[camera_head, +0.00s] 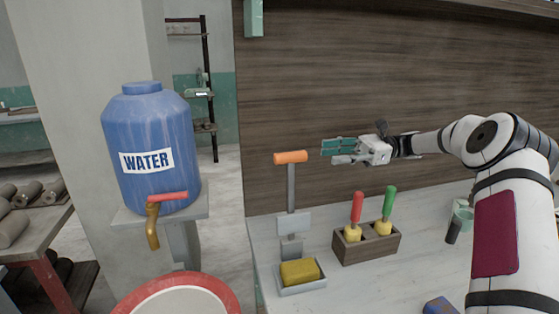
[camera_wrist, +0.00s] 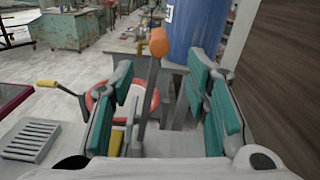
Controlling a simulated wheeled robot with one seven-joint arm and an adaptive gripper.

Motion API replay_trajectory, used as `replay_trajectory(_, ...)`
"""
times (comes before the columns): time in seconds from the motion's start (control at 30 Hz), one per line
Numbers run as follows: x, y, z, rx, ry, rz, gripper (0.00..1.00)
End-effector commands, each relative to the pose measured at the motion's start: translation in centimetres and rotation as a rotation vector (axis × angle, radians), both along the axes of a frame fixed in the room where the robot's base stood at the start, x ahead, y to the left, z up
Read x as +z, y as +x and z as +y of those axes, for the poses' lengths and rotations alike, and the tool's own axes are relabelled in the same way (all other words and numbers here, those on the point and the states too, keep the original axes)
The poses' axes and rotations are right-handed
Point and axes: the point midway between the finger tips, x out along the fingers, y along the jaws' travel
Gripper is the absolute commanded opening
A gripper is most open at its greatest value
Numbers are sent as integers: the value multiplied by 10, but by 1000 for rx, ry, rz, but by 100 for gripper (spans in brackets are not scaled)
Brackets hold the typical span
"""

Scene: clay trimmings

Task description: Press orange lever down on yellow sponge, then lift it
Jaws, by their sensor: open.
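The orange lever handle (camera_head: 291,157) tops an upright grey post, raised above the yellow sponge (camera_head: 299,272). The sponge lies in a small grey tray (camera_head: 302,289) at the post's foot, on the white counter. My gripper (camera_head: 325,151) is just right of the orange handle, fingers pointing left at about its height, apart from it. In the wrist view my gripper (camera_wrist: 160,105) is open and empty, with the orange handle (camera_wrist: 158,41) ahead between the teal finger pads. A sliver of yellow sponge (camera_wrist: 115,143) shows low, mostly hidden by the left finger.
A wooden block (camera_head: 366,246) with red- and green-handled tools stands right of the sponge. A blue water barrel (camera_head: 152,185) with a red-handled tap is on the left, above a red-rimmed basin (camera_head: 230,292). A wooden wall (camera_head: 400,90) rises behind the counter.

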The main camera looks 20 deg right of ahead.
Motion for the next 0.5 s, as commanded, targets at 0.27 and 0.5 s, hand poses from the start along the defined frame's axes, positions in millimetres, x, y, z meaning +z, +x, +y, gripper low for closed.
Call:
replay_trajectory(0.27, 3, -2, 48, 5, -1, 1, 43)
replay_trajectory(0.5, 3, -2, 94, 5, -3, -1, 43)
